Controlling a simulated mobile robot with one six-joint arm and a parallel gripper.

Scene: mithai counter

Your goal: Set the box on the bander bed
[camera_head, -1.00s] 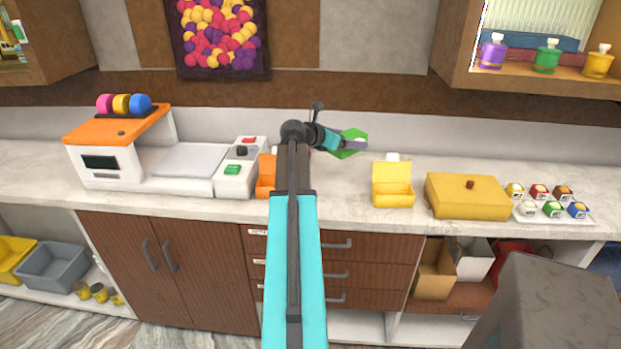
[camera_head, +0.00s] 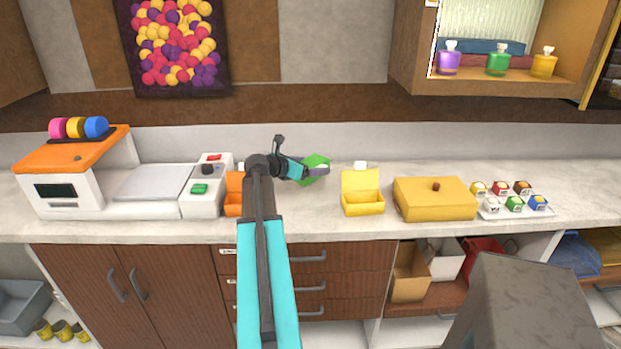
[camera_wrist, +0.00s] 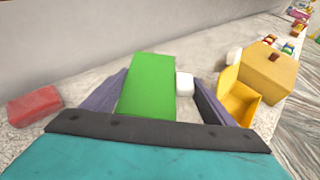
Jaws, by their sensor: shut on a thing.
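My gripper (camera_head: 300,170) is shut on a green box (camera_head: 317,163), held over the back of the counter, left of the open yellow box. In the wrist view the green box (camera_wrist: 147,88) sits between the two dark fingers. The bander (camera_head: 65,185), white with an orange top and coloured rolls, stands at the far left of the counter. Its flat grey bed (camera_head: 155,183) looks clear and lies left of my gripper, apart from the green box. Whether the box touches the counter is hard to tell.
A button panel (camera_head: 205,190) and an orange container (camera_head: 232,195), partly hidden by my arm, stand between bander and gripper. Right are an open yellow box (camera_head: 362,203), a small white item (camera_head: 360,166), a lidded yellow box (camera_head: 435,200) and a jar tray (camera_head: 515,212). A red block (camera_wrist: 35,105) shows in the wrist view.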

